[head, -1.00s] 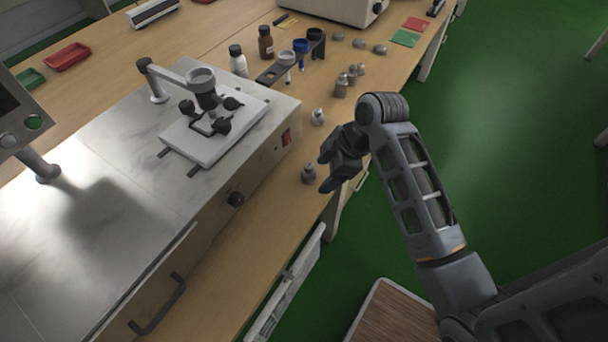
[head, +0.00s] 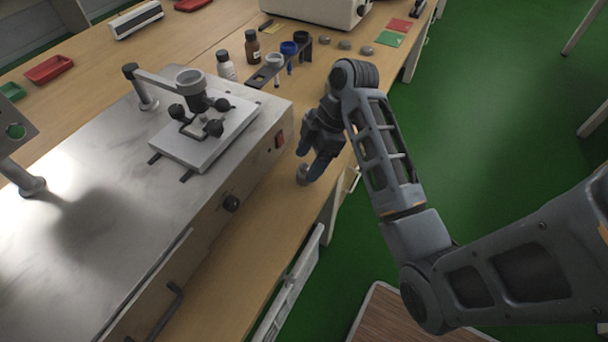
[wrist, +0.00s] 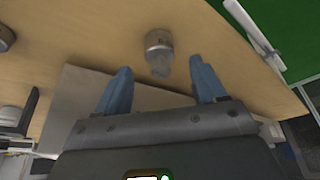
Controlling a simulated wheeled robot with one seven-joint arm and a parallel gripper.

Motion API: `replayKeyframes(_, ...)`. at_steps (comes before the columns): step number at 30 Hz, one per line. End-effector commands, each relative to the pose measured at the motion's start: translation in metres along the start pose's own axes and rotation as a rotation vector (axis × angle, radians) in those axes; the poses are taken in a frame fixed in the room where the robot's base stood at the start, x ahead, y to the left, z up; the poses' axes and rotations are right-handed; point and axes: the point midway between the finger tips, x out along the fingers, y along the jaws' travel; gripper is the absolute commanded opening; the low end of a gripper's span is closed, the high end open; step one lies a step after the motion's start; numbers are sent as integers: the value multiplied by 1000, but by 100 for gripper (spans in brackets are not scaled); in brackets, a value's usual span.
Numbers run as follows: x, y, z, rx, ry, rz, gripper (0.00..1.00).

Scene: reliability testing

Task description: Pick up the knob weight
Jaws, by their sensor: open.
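A small grey metal knob weight (head: 302,175) stands on the wooden bench near its front edge, right of the large metal-topped machine. In the wrist view the weight (wrist: 158,42) lies just ahead of the fingertips, between their lines, with its knob toward me. My gripper (head: 313,165) is low over the bench beside the weight, and one finger partly overlaps it in the head view. In the wrist view my gripper (wrist: 160,66) has its two blue fingers wide apart with nothing held. Contact with the weight cannot be told.
The machine (head: 100,170) with a clamp fixture fills the bench to the left. A black rack (head: 280,65), bottles (head: 252,46) and flat grey weights (head: 345,45) stand farther back. My arm hides part of the bench. Another grey object (wrist: 6,38) is at the wrist view's left edge.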

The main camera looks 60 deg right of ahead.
Motion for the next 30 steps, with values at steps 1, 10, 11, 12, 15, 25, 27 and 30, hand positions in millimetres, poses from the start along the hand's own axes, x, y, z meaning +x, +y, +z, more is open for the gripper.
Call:
replayKeyframes(1, 7, -2, -2, 0, -1, -4, 70)
replayKeyframes(10, 30, -1, -2, 0, -1, 1, 70)
replayKeyframes(11, 30, -1, -2, 0, -1, 1, 70)
replayKeyframes(12, 30, -1, -2, 0, -1, 1, 70)
replayKeyframes(15, 29, -1, -2, 0, -1, 1, 69)
replayKeyframes(25, 29, -1, -2, 0, 0, 1, 38)
replayKeyframes(27, 29, -1, -2, 0, 0, 1, 31)
replayKeyframes(30, 29, -1, -2, 0, 0, 1, 21)
